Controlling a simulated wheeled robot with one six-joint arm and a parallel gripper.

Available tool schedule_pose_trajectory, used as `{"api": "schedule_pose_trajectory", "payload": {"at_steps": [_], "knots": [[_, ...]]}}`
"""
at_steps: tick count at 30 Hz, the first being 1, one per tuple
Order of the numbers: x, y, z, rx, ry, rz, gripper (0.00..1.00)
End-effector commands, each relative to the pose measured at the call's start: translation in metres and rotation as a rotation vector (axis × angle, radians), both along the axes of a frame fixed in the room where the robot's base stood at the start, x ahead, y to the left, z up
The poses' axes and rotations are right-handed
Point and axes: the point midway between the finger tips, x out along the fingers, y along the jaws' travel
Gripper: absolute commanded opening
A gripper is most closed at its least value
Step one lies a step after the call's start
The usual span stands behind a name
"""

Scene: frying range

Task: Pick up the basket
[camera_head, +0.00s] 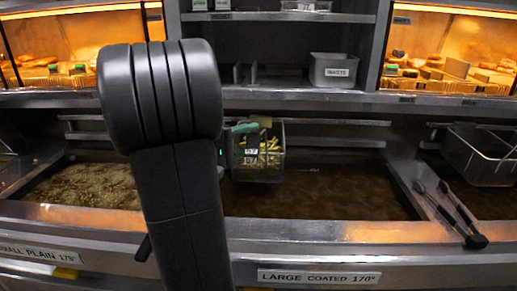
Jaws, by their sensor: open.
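A wire basket (259,166) holding yellow fries hangs over the middle fryer vat, just right of my arm. It has a green handle (246,127) at its upper left and a black-and-white label on its near side. My arm fills the left centre of the view and hides most of my gripper. Only a dark edge of my gripper (221,155) with a small green light shows beside the basket's left side. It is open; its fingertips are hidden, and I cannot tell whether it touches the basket.
Another wire basket (482,156) hangs at the right. Black tongs (453,212) lie on the divider. Brown oil fills the middle vat (320,193); the left vat (85,186) has bits floating.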

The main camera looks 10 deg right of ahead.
Motion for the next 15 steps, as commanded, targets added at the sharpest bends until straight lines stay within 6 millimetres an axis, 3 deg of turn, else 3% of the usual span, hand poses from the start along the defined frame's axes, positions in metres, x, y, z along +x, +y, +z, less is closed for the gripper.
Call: {"api": "schedule_pose_trajectory", "payload": {"at_steps": [6, 14, 15], "knots": [[0.006, -0.019, 0.001, 0.0, 0.001, -0.002, 0.47], [0.007, -0.02, 0.0, 0.0, 0.0, 0.0, 0.47], [0.007, -0.02, 0.0, 0.0, 0.0, 0.0, 0.43]]}}
